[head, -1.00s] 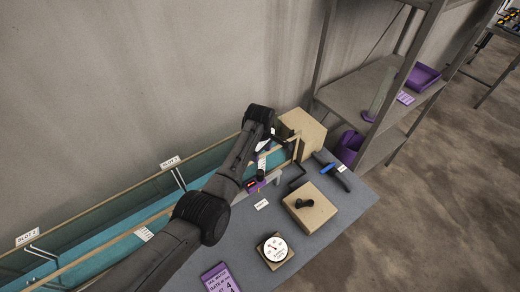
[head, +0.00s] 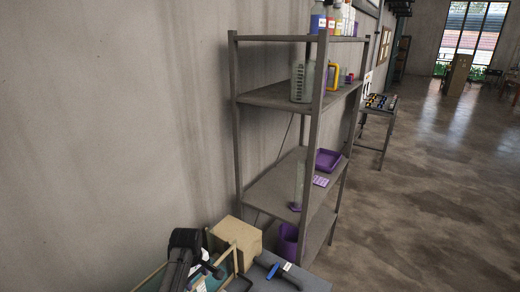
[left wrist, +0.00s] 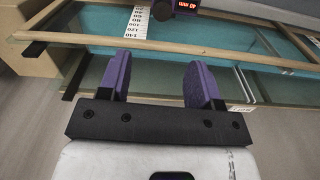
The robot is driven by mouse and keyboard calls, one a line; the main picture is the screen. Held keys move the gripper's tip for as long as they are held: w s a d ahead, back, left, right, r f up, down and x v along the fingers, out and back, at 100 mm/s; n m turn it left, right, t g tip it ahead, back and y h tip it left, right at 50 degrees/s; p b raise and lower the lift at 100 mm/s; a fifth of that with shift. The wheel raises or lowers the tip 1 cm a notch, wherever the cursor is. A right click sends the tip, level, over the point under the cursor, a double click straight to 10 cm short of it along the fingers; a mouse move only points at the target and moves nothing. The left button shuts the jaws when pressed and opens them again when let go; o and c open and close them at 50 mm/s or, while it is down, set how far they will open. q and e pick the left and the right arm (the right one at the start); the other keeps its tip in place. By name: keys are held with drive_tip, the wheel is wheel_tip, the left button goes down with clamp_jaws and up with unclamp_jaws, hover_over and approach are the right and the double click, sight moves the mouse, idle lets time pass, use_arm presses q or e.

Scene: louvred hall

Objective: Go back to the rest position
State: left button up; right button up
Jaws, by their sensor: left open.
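My left arm comes in at the bottom left of the head view, its black wrist upright near the wall and most of the arm below the frame. In the left wrist view my left gripper (left wrist: 158,70) has its two purple fingers wide apart with nothing between them. It is over a wood-framed trough (left wrist: 90,40) with teal inside and a white scale strip (left wrist: 137,20). A dark device with a red display (left wrist: 185,5) is at the top edge. My right gripper is not in view.
A cardboard-coloured box (head: 236,238) and a blue-and-black tool (head: 279,270) are on the bench beside the arm. A grey shelf unit (head: 275,97) with bottles, a yellow-handled jug and a purple tray (head: 328,160) stands behind. Open floor (head: 430,200) lies right.

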use_arm(q)
drive_tip(key=w+r+m+t, duration=0.2)
drive_tip(key=r+m+t, duration=0.15)
drive_tip(key=r, duration=0.55)
drive_tip(key=w+r+m+t, duration=0.2)
drive_tip(key=r+m+t, duration=0.15)
drive_tip(key=r, duration=0.55)
drive_tip(key=s+a+r+m+t, duration=0.1)
drive_tip(key=s+r+m+t, duration=0.2)
drive_tip(key=s+r, duration=0.3)
drive_tip(key=s+f+m+g, duration=0.1)
drive_tip(key=s+f+g, duration=0.1)
drive_tip(key=s+f, duration=1.05)
drive_tip(key=s+f+m+g, duration=0.15)
drive_tip(key=s+f, duration=0.65)
drive_tip(key=s, duration=0.9)
drive_tip(key=s+f+g, duration=0.3)
drive_tip(key=s+f, duration=0.7)
drive_tip(key=s, duration=0.4)
wheel_tip(320, 180, up, 13)
drive_tip(key=p, duration=1.3)
drive_tip(key=shift+s+d, duration=0.2)
drive_tip(key=shift+s, duration=0.25)
